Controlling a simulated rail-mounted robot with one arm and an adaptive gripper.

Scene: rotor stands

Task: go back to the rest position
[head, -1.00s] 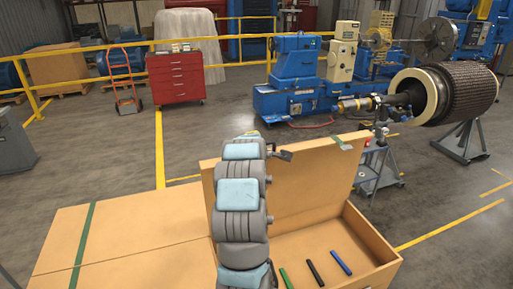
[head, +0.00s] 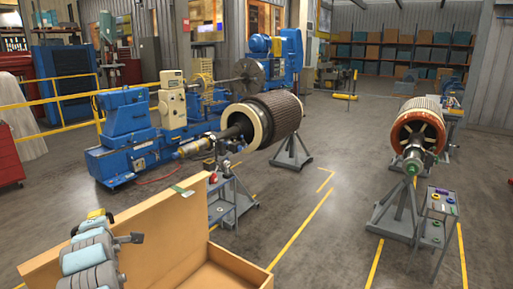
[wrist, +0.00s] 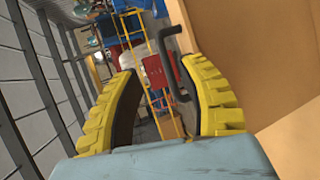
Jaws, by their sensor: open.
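My gripper (wrist: 160,72) is open in the wrist view, its two yellow curved fingers apart with nothing held between them. A dark handle (wrist: 166,62) shows beyond the fingers, beside the tan panel of the open crate; I cannot tell how far away it is. In the head view my arm rises at the lower left, with a yellow bit of my gripper (head: 97,213) at its top, near the raised crate lid (head: 160,232). Most of the gripper is hidden there by my own arm.
The open wooden crate (head: 238,262) is at the bottom. A blue lathe (head: 125,150) stands behind it. Rotors rest on stands, one in the middle (head: 278,118) and one at right (head: 420,130). Small carts (head: 437,215) stand close by. Floor between the rotors is clear.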

